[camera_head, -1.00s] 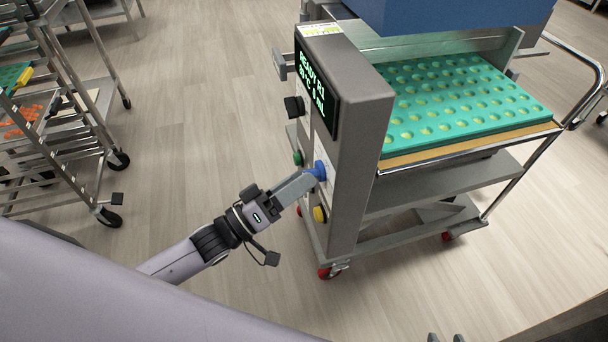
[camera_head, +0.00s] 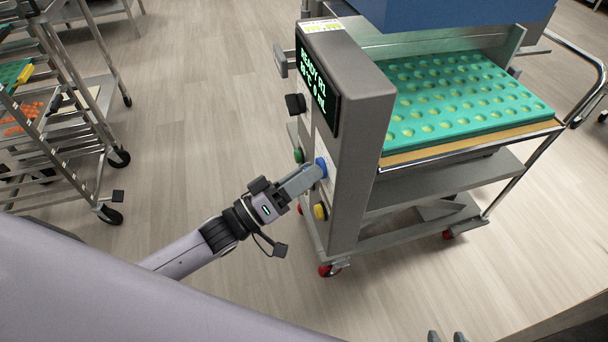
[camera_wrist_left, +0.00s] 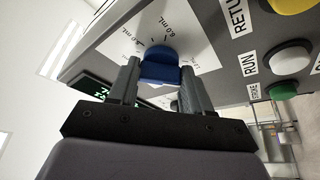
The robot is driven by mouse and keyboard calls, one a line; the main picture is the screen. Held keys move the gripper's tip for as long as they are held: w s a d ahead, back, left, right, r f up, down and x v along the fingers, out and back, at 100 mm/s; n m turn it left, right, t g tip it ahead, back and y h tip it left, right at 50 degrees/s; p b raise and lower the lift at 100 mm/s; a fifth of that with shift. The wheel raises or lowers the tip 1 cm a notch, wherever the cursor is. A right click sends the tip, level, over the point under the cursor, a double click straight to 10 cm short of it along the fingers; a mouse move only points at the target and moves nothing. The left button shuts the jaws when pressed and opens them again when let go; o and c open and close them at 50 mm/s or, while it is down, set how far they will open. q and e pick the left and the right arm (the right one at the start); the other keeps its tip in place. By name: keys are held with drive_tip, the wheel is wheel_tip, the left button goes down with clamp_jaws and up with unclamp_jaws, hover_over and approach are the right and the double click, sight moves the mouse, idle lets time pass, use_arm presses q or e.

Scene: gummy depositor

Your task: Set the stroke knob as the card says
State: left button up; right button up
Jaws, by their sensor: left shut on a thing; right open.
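The blue stroke knob (camera_head: 321,168) sits on the front panel of the grey console. My left gripper (camera_head: 312,178) is shut on it, and its fingers cover part of it. In the left wrist view the blue knob (camera_wrist_left: 160,66) is between the two fingers of my left gripper (camera_wrist_left: 157,90), over a white dial plate (camera_wrist_left: 128,42) with mL marks; one reads 6.0 mL. The display (camera_head: 317,88) shows green READY text. A small printed label (camera_head: 320,26) on the console top is too small to read. My right gripper (camera_head: 446,337) shows only as two separated tips at the bottom edge.
The panel also has a black knob (camera_head: 295,104), a green button (camera_head: 298,155) and a yellow button (camera_head: 320,211). A teal mould tray (camera_head: 460,95) lies on the machine's cart to the right. A wheeled rack (camera_head: 70,120) stands at the left. The floor between is clear.

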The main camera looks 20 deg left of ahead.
use_arm(q)
drive_tip(key=shift+w+a+r+m+g+h+b, duration=0.15)
drive_tip(key=shift+m+g+h+b, duration=1.15)
drive_tip(key=shift+m, duration=4.45)
drive_tip(key=shift+w+a+m+g+h+b, duration=0.15)
drive_tip(key=shift+m+g+b, duration=2.35)
drive_tip(key=shift+m, duration=3.2)
drive_tip(key=shift+w+a+r+m+g+h+b, duration=0.1)
drive_tip(key=shift+w+m+g+h+b, duration=0.3)
drive_tip(key=shift+m+g+b, duration=3.45)
use_arm(e)
wheel_tip(320, 180, down, 8)
drive_tip(key=a+p, duration=0.1)
drive_tip(key=p, duration=0.4)
drive_tip(key=shift+w+a, duration=0.2)
drive_tip(key=shift+w, duration=0.2)
use_arm(q)
drive_tip(key=m+t, duration=0.3)
drive_tip(key=m, duration=0.1)
drive_tip(key=shift+s, duration=0.15)
drive_tip(key=o, duration=1.1)
drive_tip(key=shift+c, duration=0.2)
